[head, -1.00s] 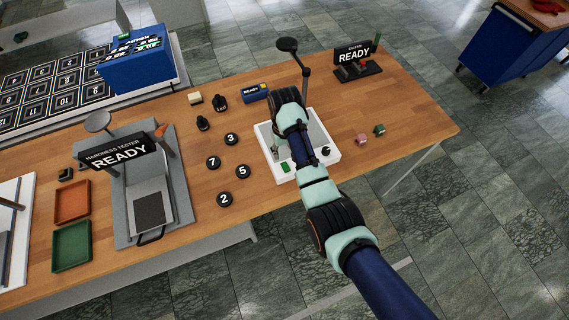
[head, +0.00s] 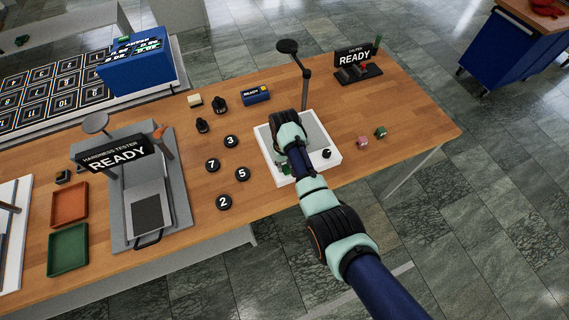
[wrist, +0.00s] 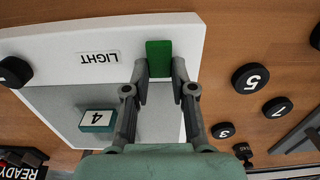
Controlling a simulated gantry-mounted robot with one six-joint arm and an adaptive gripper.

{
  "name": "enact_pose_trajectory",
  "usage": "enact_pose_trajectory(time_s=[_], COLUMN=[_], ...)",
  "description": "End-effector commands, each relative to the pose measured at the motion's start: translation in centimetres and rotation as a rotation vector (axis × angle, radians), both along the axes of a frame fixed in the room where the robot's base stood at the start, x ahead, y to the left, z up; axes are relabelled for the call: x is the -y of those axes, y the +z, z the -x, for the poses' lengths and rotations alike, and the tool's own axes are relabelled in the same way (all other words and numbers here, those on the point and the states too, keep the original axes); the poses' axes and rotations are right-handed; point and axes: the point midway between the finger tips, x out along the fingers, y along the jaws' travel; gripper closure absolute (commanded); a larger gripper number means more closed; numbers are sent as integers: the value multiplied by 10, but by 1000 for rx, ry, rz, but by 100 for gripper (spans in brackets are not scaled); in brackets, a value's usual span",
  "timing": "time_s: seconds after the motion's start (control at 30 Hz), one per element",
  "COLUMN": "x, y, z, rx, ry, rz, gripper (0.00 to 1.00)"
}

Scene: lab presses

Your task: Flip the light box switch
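The light box (head: 333,158) is a white, flat-framed box with a grey panel, standing on the wooden table under my arm. In the wrist view its white border (wrist: 45,48) carries an upside-down LIGHT label. The green switch (wrist: 159,52) is set in that border beside the label. My gripper (wrist: 159,66) is over the switch, with its two fingers apart, one on each side of the switch's near part. I cannot tell whether the fingertips touch it. In the head view my gripper covers part of the switch.
A teal block marked 4 (wrist: 97,120) sits on the grey panel. A black knob (head: 327,153) is on the box's right front. Black numbered discs (head: 242,174) lie to the left. A lamp-like stand (head: 304,80) rises behind the box. Pink and green cubes (head: 362,141) lie right.

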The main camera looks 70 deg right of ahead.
Motion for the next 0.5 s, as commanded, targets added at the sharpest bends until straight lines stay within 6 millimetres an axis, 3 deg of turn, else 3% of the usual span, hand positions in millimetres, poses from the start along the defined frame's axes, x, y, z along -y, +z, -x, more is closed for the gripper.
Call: enact_pose_trajectory(time_s=[0.27,0.5], x=[-1,-6], y=[4,8], z=[1,6], rx=[20,164], ry=[0,0], rz=[20,165], gripper=[100,100])
